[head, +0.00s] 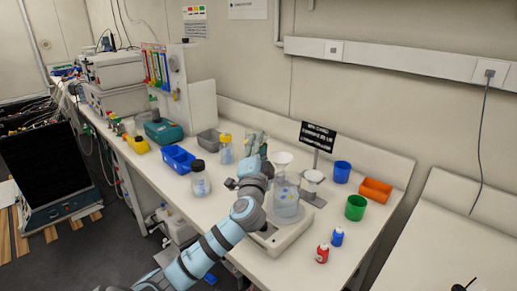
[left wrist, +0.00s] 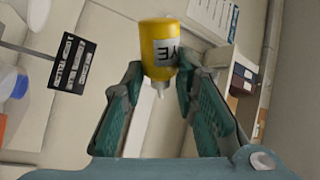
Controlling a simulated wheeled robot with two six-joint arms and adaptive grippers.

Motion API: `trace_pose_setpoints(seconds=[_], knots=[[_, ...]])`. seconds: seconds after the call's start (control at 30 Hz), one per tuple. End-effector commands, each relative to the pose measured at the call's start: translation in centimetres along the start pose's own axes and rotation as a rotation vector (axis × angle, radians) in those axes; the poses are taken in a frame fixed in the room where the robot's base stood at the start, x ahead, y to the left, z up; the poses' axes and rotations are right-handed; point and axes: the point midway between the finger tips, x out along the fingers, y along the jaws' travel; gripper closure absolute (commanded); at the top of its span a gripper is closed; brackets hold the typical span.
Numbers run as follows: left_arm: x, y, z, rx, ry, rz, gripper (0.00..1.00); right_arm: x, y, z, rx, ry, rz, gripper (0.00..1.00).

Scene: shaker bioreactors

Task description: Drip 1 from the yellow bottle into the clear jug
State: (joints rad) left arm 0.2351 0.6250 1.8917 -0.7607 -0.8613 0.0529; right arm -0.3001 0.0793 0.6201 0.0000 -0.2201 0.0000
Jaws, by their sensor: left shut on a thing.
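My left gripper (head: 257,146) is raised over the bench, behind and to the left of the clear jug. In the left wrist view its green fingers (left wrist: 158,92) are shut on the yellow bottle (left wrist: 160,50), which has a grey label and a pale nozzle pointing toward the palm side. I cannot make out the yellow bottle in the head view; the gripper and arm seem to hide it. The clear jug (head: 287,198) stands upright on a white bench device (head: 272,240), with the arm partly in front of it. My right gripper is not in view.
Red (head: 322,253) and blue (head: 337,237) small bottles stand right of the device. Green (head: 355,207) and blue (head: 342,171) cups and an orange bin (head: 376,190) are at the right. A black sign (head: 317,137) stands behind. Lidded bottles (head: 200,181) stand left.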

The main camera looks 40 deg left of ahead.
Motion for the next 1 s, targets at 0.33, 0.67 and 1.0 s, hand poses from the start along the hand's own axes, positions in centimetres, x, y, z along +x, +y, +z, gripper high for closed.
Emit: trace_pose_setpoints(seconds=[0.33, 0.67, 1.0], knots=[[-0.1, 0.1, -0.2, -0.097, -0.026, 0.000, 0.96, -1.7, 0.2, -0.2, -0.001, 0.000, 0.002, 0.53], [-0.2, 0.6, -0.4, -0.265, -0.071, 0.001, 0.96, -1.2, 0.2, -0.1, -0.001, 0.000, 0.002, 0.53], [-0.4, 1.4, -0.8, -0.471, -0.127, 0.003, 0.96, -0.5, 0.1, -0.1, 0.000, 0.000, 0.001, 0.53]])
